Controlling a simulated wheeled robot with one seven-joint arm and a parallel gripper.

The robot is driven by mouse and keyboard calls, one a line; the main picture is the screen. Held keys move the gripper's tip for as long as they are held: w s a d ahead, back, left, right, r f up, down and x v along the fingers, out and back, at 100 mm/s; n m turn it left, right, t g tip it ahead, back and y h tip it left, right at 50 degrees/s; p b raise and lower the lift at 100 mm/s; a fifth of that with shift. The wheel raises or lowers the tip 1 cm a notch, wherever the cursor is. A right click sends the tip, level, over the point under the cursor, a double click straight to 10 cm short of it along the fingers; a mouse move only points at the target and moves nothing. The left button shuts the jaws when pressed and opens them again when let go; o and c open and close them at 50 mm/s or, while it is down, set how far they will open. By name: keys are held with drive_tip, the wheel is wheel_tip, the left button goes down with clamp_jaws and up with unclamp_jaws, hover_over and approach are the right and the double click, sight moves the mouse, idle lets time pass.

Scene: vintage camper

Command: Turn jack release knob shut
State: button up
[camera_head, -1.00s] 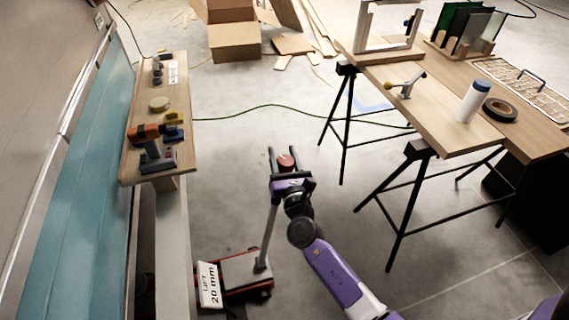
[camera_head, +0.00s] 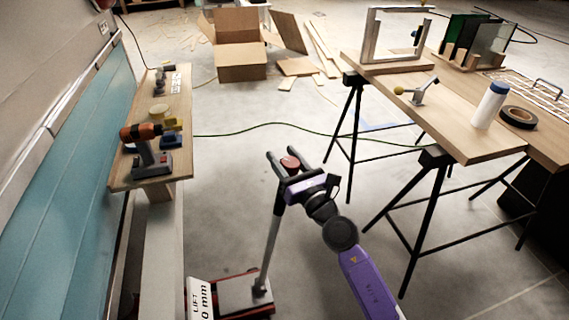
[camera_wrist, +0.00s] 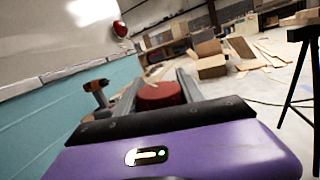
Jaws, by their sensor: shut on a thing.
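The red jack release knob (camera_head: 290,162) is at the top of the jack's grey upright handle. My gripper (camera_head: 286,158) reaches around it, with one dark finger on each side, and is shut on it. In the wrist view the red knob (camera_wrist: 160,96) sits between the two fingers, just beyond the purple gripper body. The jack (camera_head: 240,292) stands on the floor, with a white label reading "LIFT" and "mm" cut off at the frame's bottom. The knob's turn position cannot be told.
A wooden shelf (camera_head: 125,178) at left holds an orange drill (camera_head: 150,150) and small items. A trestle table (camera_head: 450,140) stands at right, its black legs near my arm. A green cable (camera_head: 240,128) crosses the floor. Cardboard boxes (camera_head: 240,72) lie at the back.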

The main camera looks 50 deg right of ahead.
drive_tip(key=shift+f+y+b, duration=0.3)
drive_tip(key=shift+y+b, duration=0.1)
drive_tip(key=shift+b, duration=0.05)
drive_tip(key=shift+a+n+t+y+b, duration=0.1)
drive_tip(key=shift+n+t+y+b, duration=0.4)
drive_tip(key=shift+b, duration=0.75)
drive_tip(key=shift+a+r+n+y+b, duration=0.15)
drive_tip(key=shift+a+n+y+b, duration=0.15)
drive_tip(key=shift+n+y+b, duration=1.35)
drive_tip(key=shift+a+r+n+y+b, duration=0.1)
drive_tip(key=shift+a+n+y+b, duration=0.6)
drive_tip(key=shift+y, duration=1.8)
drive_tip(key=shift+d+r+n+y+b, duration=0.15)
drive_tip(key=shift+n+y+b, duration=0.65)
drive_tip(key=shift+n+y, duration=1)
drive_tip(key=shift+a+y, duration=0.1)
drive_tip(key=shift+y, duration=0.35)
drive_tip(key=o, duration=1.4)
drive_tip(key=shift+c, duration=0.2)
